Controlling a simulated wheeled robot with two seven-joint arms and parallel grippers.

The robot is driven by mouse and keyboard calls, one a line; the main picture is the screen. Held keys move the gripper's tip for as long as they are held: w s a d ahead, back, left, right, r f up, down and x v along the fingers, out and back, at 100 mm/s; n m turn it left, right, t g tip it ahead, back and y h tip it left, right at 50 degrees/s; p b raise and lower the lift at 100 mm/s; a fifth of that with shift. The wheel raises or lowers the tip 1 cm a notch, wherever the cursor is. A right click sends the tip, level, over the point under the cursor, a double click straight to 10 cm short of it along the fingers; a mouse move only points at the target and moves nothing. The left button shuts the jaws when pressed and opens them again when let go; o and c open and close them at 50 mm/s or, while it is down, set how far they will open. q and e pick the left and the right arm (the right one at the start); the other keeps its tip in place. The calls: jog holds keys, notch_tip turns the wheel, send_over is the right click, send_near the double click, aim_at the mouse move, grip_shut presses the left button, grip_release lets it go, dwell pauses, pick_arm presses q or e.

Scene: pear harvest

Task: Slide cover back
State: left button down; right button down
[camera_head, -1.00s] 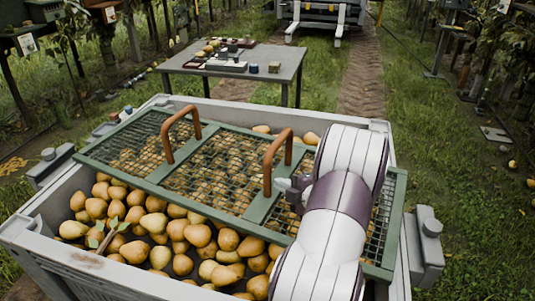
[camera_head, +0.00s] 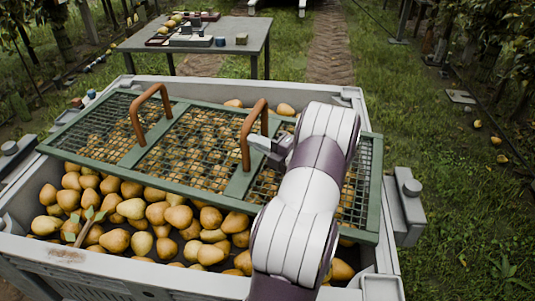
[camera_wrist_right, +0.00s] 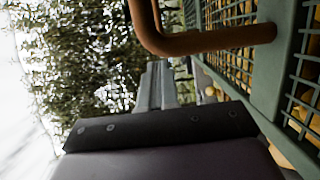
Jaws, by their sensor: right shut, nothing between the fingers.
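The cover (camera_head: 240,184) is a green frame with wire mesh and two brown arched handles. It lies across the far part of the grey bin (camera_head: 95,268), and pears (camera_head: 130,208) lie uncovered along the near side. My right gripper (camera_head: 258,142) is shut and empty beside the right handle (camera_head: 244,140), low over the mesh. I cannot tell whether it touches the handle. In the right wrist view, the handle (camera_wrist_right: 205,42) and the green frame (camera_wrist_right: 272,75) show close by at the upper right. My right forearm hides part of the cover's right side. My left gripper is not in view.
A grey table (camera_head: 195,45) with small items stands behind the bin. Grey side brackets (camera_head: 405,205) stick out from the bin. A leafy twig (camera_head: 85,228) lies on the pears. Grass on the right is mostly clear.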

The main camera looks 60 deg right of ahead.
jog(key=shift+w+d, duration=0.4)
jog(key=shift+w, duration=0.05)
jog(key=w+d+b, duration=0.1)
jog(key=w+d, duration=0.1)
jog(key=shift+w+d, duration=0.3)
